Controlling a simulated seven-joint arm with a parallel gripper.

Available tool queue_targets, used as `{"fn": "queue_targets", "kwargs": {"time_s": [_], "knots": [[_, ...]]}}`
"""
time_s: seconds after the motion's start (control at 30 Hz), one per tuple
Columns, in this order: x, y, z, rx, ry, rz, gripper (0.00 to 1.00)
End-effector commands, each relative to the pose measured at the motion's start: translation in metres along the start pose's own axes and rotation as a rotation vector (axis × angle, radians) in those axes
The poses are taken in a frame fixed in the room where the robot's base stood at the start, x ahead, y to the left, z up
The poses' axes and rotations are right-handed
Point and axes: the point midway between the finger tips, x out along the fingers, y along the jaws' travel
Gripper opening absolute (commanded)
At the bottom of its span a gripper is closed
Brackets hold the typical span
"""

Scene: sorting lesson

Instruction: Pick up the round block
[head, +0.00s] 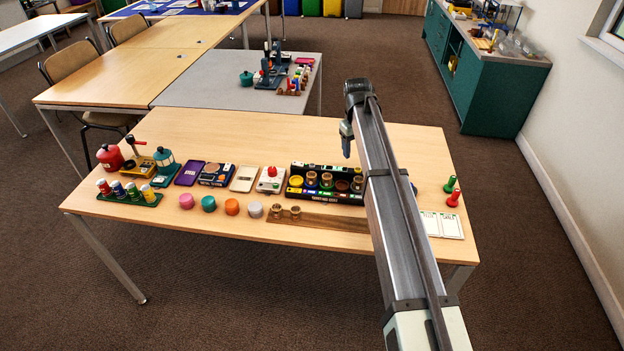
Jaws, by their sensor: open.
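Several small round pieces lie in a row near the table's front edge: a pink one (186,201), a teal one (208,204), an orange one (232,207) and a pale grey one (255,209). They look like short discs, and I cannot tell which is the round block. My gripper (346,149) is raised over the back right of the table, beyond and to the right of the row. It is open, with nothing visible in it, and apart from all the pieces.
A black rack with round brass and coloured pieces (298,194) stands behind a wooden strip (345,221). A green tray of small jars (128,198) is at left. Red and green pegs (452,197) and white cards (452,226) are at right. The table's back middle (270,140) is clear.

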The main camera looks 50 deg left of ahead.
Motion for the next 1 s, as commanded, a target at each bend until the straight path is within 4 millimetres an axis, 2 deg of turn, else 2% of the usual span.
{"fn": "queue_targets", "kwargs": {"time_s": [0.03,0.1,0.2,0.3,0.43,0.57,1.0], "knots": [[-0.010,-0.027,-0.015,-0.038,-0.003,-0.023,0.66],[-0.020,-0.058,-0.028,-0.084,-0.011,-0.054,0.66],[-0.031,-0.093,-0.040,-0.134,-0.021,-0.088,0.66],[-0.038,-0.115,-0.046,-0.167,-0.027,-0.111,0.66],[-0.041,-0.127,-0.049,-0.185,-0.031,-0.122,0.66],[-0.033,-0.129,-0.048,-0.187,-0.032,-0.124,0.66],[0.034,-0.136,-0.045,-0.185,-0.032,-0.124,0.66]]}}
